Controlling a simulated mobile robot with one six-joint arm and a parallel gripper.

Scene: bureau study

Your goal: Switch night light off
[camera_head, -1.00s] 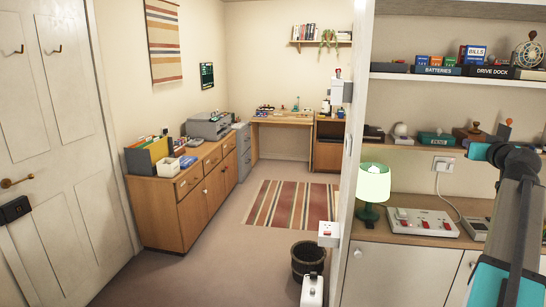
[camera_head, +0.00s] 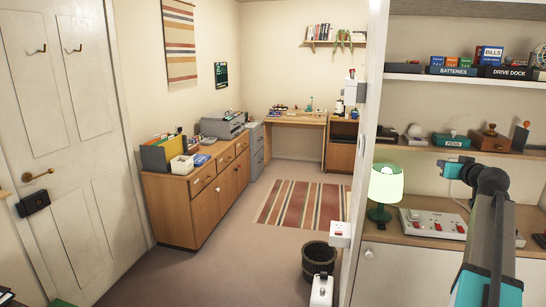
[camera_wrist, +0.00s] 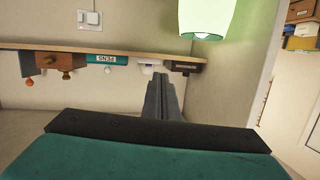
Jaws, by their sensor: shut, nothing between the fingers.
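A small lamp with a pale green glowing shade and dark green base (camera_head: 386,184) stands lit at the left end of the counter. Its lit shade (camera_wrist: 207,14) also shows upside down at the top of the wrist view; its base is out of that frame. My gripper (camera_wrist: 160,80) is shut and empty, beside the shade and apart from it. In the head view my arm reaches over the counter to the right of the lamp, and its fingertips cannot be made out. A white multi-socket strip with red switches (camera_head: 432,224) lies on the counter, partly behind my arm.
A shelf above the counter holds a green PENS box (camera_head: 451,140) and stamps. A double wall socket (camera_wrist: 89,18) shows in the wrist view. A partition edge carries a white switch plate (camera_head: 341,231) left of the lamp. A dark bin (camera_head: 318,258) stands on the floor; the striped rug (camera_head: 303,203) is clear.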

